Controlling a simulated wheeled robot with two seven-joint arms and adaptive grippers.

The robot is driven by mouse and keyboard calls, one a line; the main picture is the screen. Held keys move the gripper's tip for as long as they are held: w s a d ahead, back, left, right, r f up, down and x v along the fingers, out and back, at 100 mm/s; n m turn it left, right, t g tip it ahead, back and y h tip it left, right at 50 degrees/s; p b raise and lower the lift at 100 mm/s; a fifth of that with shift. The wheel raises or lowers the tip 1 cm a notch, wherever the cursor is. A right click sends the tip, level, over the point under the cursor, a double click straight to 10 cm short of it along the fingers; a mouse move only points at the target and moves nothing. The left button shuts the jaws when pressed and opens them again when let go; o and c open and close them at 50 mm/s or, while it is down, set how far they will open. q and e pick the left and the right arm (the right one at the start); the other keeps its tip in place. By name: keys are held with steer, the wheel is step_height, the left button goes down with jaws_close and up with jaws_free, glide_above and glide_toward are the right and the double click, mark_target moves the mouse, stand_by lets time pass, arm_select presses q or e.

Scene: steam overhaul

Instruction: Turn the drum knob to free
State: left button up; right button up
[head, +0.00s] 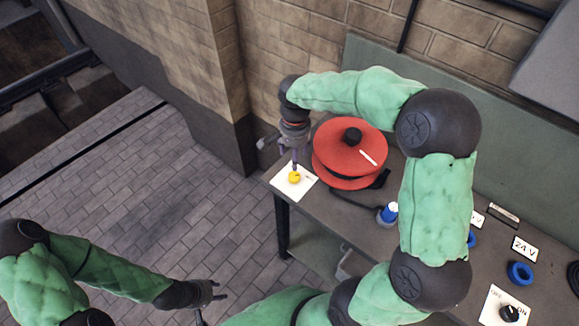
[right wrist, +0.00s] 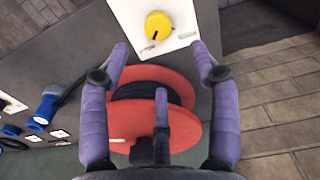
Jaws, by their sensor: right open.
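The drum knob is a yellow round knob (head: 294,177) on a white plate (head: 308,185) at the table's left corner, beside the red drum (head: 336,142). In the right wrist view the yellow knob (right wrist: 158,25) shows at the top, with a pointer mark and small labels, too small to read, on its plate. My right gripper (head: 294,162) points down just above the knob. In the right wrist view its purple fingers (right wrist: 160,52) are spread and empty, with the knob beyond the gap between the tips. My left gripper (head: 214,296) is open and empty over the floor, far from the knob.
The table (head: 352,226) also holds a blue connector (head: 388,213), blue rings (head: 520,273), a "24 V" card (head: 524,249) and a black knob (head: 509,312) on a white plate. A brick wall stands behind. The paved floor at left is clear.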

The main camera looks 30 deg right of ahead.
mark_target(294, 175)
step_height(294, 175, down, 10)
steer(key=shift+s+f+b, duration=0.1)
steer(key=shift+s+b, duration=0.05)
steer(key=shift+b, duration=1)
steer(key=c, duration=1.1)
